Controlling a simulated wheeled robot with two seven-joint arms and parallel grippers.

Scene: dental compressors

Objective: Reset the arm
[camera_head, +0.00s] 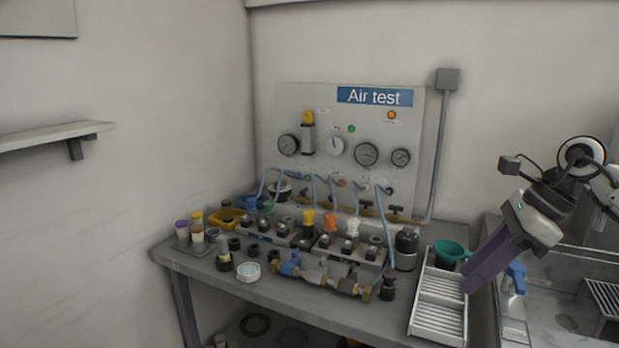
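My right arm comes in from the right edge. Its gripper (481,272) points down and left, in front of the table's right end. The purple-grey fingers show as one side-on block, so the gap between them is hidden and I see nothing clearly held. The fingertips overlap the right edge of a white slotted tray (438,318) in the picture; I cannot tell the height between them. My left gripper is not in view.
A grey table (215,276) holds valve blocks, brass fittings (318,277), small jars and a green funnel (449,251). Behind stands the Air test panel (340,180) with gauges and blue hoses. A metal sink (566,318) is at right, a wall shelf (50,137) at left.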

